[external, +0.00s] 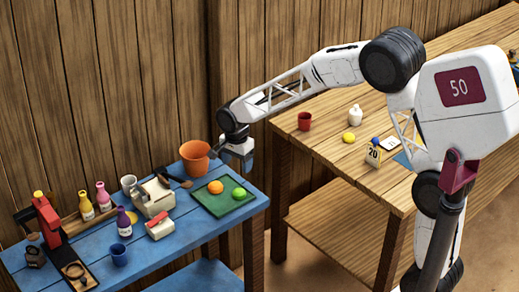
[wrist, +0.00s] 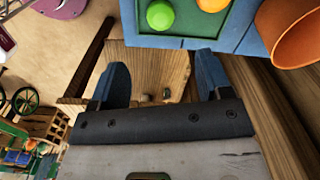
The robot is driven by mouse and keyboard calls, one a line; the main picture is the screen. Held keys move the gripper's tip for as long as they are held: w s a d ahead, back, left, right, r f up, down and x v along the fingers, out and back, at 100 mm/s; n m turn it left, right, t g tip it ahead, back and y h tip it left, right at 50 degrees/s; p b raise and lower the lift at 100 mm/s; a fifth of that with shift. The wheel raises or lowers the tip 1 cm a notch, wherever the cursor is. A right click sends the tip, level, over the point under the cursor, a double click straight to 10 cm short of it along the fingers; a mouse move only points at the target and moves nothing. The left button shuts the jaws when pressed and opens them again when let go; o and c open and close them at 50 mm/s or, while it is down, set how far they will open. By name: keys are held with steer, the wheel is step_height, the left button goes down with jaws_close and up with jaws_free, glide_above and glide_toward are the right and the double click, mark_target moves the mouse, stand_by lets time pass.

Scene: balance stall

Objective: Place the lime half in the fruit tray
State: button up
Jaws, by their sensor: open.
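The lime half (external: 239,194) is a bright green round piece lying in the green fruit tray (external: 222,211), beside an orange piece (external: 215,187). The lime half (wrist: 160,16) also shows at the top of the wrist view, in the tray (wrist: 185,29), with the orange piece cut off by the frame edge. My gripper (external: 246,164) is above the right back end of the blue table, behind and above the tray. In the wrist view my gripper (wrist: 162,78) is open and empty, its blue fingers apart from the lime half.
An orange pot (external: 196,157) stands on the blue table (external: 186,238) left of my gripper. Left of the tray are a cream scale-like device (external: 154,197), a white mug, bottles and a red stand. A wooden table (external: 338,133) with several items stands to the right.

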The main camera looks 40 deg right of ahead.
stand_by(0.3)
steer(key=s+d+r+n+t, duration=0.1)
steer(key=s+d+r+n, duration=0.4)
steer(key=s, duration=0.5)
steer(key=s+d+r+n, duration=0.2)
steer(key=s+r, duration=0.4)
steer(key=s, duration=0.4)
steer(key=s+d+r+n+t, duration=0.1)
steer(key=s+d+r+n, duration=0.4)
steer(key=s, duration=0.5)
steer(key=s+d+n, duration=0.1)
steer(key=s+n, duration=0.1)
steer(key=s, duration=1)
steer(key=shift+s+d+n+t, duration=0.2)
steer(key=shift+n+t, duration=0.1)
steer(key=shift+n, duration=0.1)
